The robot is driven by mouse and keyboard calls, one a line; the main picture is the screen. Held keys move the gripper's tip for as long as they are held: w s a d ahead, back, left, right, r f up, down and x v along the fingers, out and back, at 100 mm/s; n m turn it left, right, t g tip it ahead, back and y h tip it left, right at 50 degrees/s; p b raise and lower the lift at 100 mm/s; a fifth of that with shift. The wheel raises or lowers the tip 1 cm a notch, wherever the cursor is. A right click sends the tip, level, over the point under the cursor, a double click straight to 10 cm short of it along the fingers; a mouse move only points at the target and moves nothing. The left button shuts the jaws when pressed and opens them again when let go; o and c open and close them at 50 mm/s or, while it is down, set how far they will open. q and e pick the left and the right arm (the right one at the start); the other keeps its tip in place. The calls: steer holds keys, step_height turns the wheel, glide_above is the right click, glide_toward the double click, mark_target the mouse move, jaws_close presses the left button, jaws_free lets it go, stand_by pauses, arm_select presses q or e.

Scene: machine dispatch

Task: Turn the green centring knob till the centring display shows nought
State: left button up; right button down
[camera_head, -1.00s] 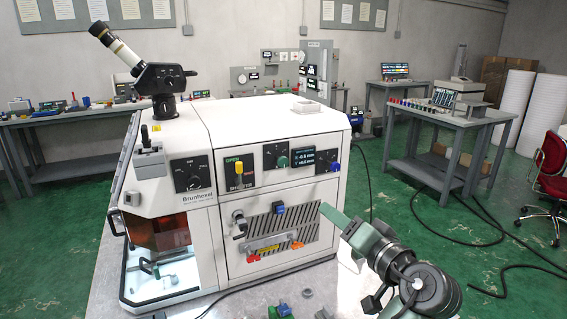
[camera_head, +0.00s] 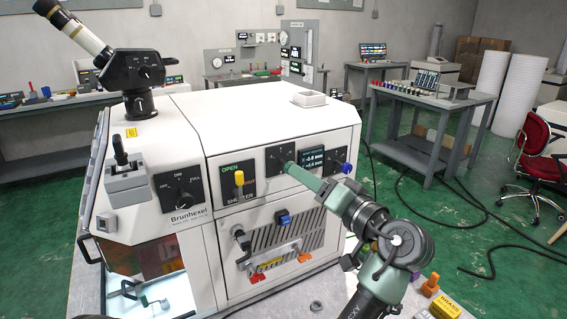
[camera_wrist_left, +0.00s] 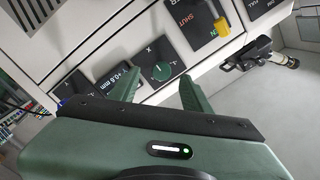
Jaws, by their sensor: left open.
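The green centring knob (camera_wrist_left: 161,72) is on a black panel on the machine's front, with a pale pointer line across it. My left gripper (camera_wrist_left: 160,82) is open, its green fingers on either side of the knob in the wrist view; contact cannot be told. In the head view the left gripper (camera_head: 291,168) reaches the knob's panel and hides most of the knob. The centring display (camera_head: 312,157) right of the knob shows two small lines, seemingly about -0.8 mm and +0.6 mm. In the wrist view the display (camera_wrist_left: 124,76) is partly behind a finger.
A blue knob (camera_head: 347,168) sits right of the display. A yellow shutter lever (camera_head: 239,183) stands left of the green knob.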

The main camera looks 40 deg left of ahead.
mark_target(287, 164)
arm_select(q)
steer(key=a, duration=0.2)
steer(key=a+p, duration=0.1)
steer(key=a, duration=0.1)
steer(key=w+a+p, duration=0.1)
steer(key=a, duration=0.1)
steer(key=shift+a+r, duration=0.1)
steer(key=shift+d, duration=0.2)
jaws_close()
